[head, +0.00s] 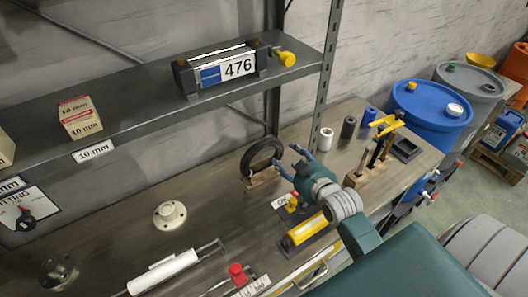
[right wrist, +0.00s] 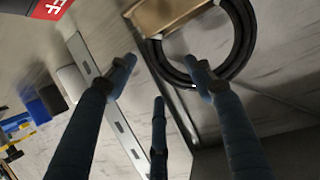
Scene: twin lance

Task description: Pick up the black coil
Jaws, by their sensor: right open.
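The black coil (head: 246,160) stands upright on a wooden holder (head: 262,179) on the workbench. My right gripper (head: 288,163) is open just to the right of the coil, with its blue fingers pointing at it. In the right wrist view the coil (right wrist: 248,45) shows at the top right with the wooden holder (right wrist: 170,14) beside it. One finger of my right gripper (right wrist: 161,68) overlaps the coil's near edge there; I cannot tell whether it touches. No finger is closed on the coil. My left gripper is not in view.
White, dark and blue spools (head: 326,139) and a yellow clamp (head: 386,125) sit to the right. A cream flange (head: 169,214) lies left.

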